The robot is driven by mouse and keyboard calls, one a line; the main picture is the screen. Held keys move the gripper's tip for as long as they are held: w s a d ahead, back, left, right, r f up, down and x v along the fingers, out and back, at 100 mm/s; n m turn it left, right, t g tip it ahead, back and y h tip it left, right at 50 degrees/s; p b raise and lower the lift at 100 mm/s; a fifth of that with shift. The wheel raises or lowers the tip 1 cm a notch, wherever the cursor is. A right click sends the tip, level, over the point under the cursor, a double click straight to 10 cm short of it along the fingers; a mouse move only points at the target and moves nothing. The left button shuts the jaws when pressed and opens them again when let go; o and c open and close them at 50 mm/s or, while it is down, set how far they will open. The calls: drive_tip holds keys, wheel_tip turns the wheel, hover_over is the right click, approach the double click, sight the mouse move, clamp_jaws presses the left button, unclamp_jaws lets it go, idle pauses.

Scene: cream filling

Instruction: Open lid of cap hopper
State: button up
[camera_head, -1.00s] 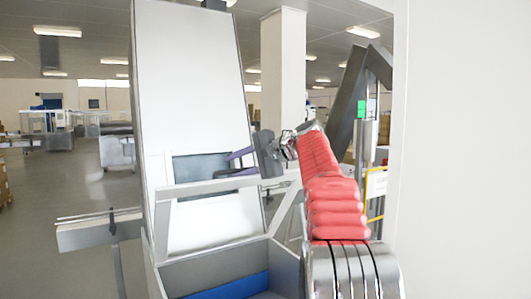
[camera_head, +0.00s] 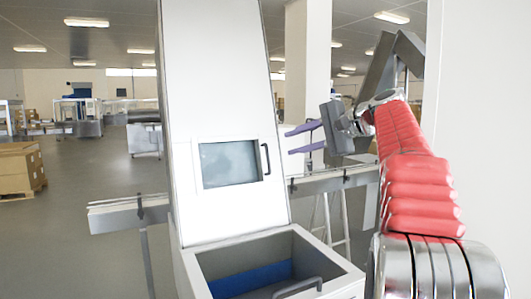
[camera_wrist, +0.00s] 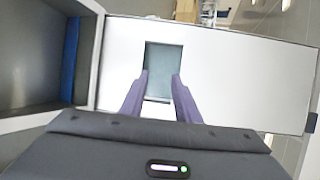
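The cap hopper (camera_head: 229,107) is a tall white machine with a dark window (camera_head: 229,164) and a black handle (camera_head: 265,158) at the window's right edge. At its foot is an open-topped box (camera_head: 200,285) with a blue surface inside (camera_head: 240,281) and a grey handle (camera_head: 298,286) at its front. I cannot tell which part is the lid. My gripper (camera_head: 305,138) is right of the hopper in the head view, with two purple fingers apart and nothing between them. In the wrist view the fingers (camera_wrist: 153,84) point toward the white panel (camera_wrist: 240,75), apart from each other.
A horizontal metal rail (camera_head: 335,180) passes beside the hopper on the right, and a rail end (camera_head: 120,212) juts out left. A white wall (camera_head: 490,100) stands at far right. Cardboard boxes (camera_head: 20,169) stand at far left, with open floor between.

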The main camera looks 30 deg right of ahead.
drive_tip(key=d+f+g+h, duration=0.15)
drive_tip(key=d+f, duration=0.25)
drive_tip(key=f, duration=0.4)
drive_tip(key=s+a+f+n+g+h, duration=0.2)
drive_tip(key=s+a+f+g, duration=0.15)
drive_tip(key=f, duration=0.75)
drive_tip(key=s+a+f+n+g+h, duration=0.1)
drive_tip(key=s+a+f+n, duration=0.5)
drive_tip(key=s+a+f, duration=0.3)
drive_tip(key=s+a+f+n+g, duration=0.1)
drive_tip(key=s+a+f+n, duration=0.6)
drive_tip(key=s+a, duration=0.9)
drive_tip(key=a+f, duration=0.2)
drive_tip(key=a, duration=0.3)
drive_tip(key=shift+a+h, duration=0.35)
drive_tip(key=shift+a, duration=0.05)
